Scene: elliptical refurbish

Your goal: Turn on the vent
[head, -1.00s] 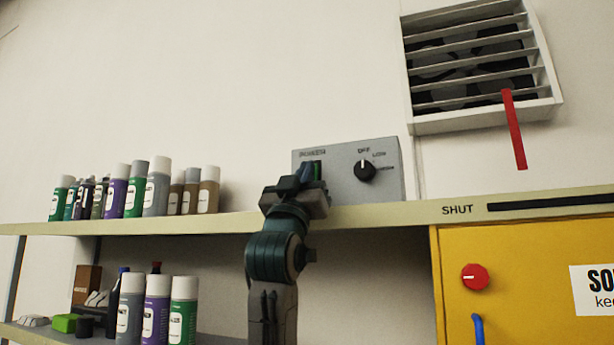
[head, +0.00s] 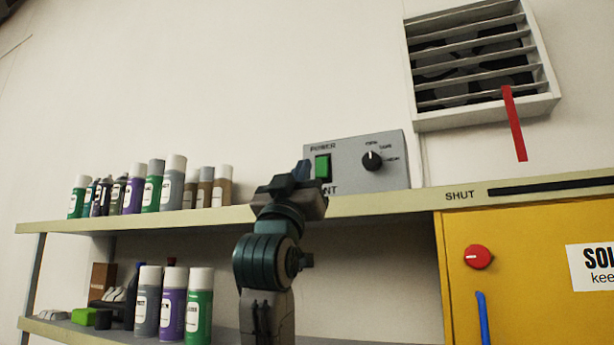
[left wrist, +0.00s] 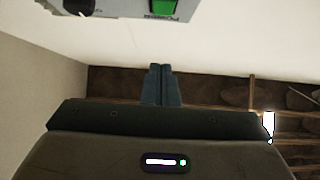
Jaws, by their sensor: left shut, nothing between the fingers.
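The vent control box (head: 350,160) is grey and stands on the upper shelf against the wall. It carries a green POWER rocker switch (head: 323,168) and a black dial (head: 372,161) to its right. My left gripper (head: 301,170) is shut and empty, just left of and below the switch, apart from it in the head view. In the left wrist view its closed fingers (left wrist: 161,85) point toward the wall, and the green switch (left wrist: 163,7) shows at the top edge. The louvred vent (head: 480,65) is on the wall at upper right, with a red strip (head: 514,123) hanging from it. My right gripper is not in view.
Several spray cans and bottles (head: 150,187) stand on the upper shelf (head: 400,203), left of my arm. More cans (head: 172,305) stand on the lower shelf. A yellow cabinet (head: 520,235) with a red knob (head: 478,256) and blue handle (head: 483,318) is at right.

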